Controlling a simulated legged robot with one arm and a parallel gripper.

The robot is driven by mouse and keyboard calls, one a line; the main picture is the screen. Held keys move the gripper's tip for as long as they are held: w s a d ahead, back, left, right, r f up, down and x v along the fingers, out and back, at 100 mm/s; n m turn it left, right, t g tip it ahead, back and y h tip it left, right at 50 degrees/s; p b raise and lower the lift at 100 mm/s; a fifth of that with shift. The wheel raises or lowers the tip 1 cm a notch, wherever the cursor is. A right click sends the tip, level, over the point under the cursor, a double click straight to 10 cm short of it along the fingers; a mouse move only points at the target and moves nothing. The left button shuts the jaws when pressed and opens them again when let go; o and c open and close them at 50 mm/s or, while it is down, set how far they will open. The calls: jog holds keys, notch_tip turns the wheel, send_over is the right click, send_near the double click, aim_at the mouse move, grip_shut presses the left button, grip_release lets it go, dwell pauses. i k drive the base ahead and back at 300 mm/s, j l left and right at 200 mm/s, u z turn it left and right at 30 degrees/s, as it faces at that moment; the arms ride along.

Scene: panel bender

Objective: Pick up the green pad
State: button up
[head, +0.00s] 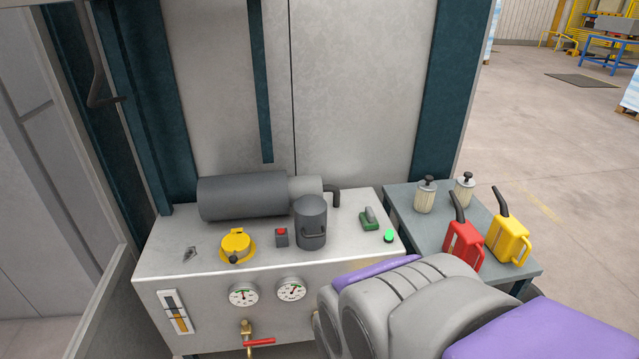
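A dark green pad (369,224) with a grey, handle-like top lies on the right part of the light grey machine top (355,254). A small bright green round piece (389,235) sits just to its right and nearer to me, at the right edge of the same top; I cannot tell what it is. My grey and purple arm fills the lower right of the head view, in front of the machine's right front corner. My gripper does not show.
A dark grey canister (311,226), red button box (282,237), yellow cap (236,244) and large grey cylinder (243,196) share the top. A side table (425,230) at right holds red (463,245) and yellow (508,241) cans and two pale filters (425,197).

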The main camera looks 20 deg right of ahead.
aim_at(369, 220)
jog(key=i+l, duration=0.15)
jog(key=l, duration=0.25)
jog(key=i+l, duration=0.15)
jog(key=l, duration=0.2)
jog(key=i+l, duration=0.2)
jog(key=l, duration=0.2)
jog(key=z, duration=0.05)
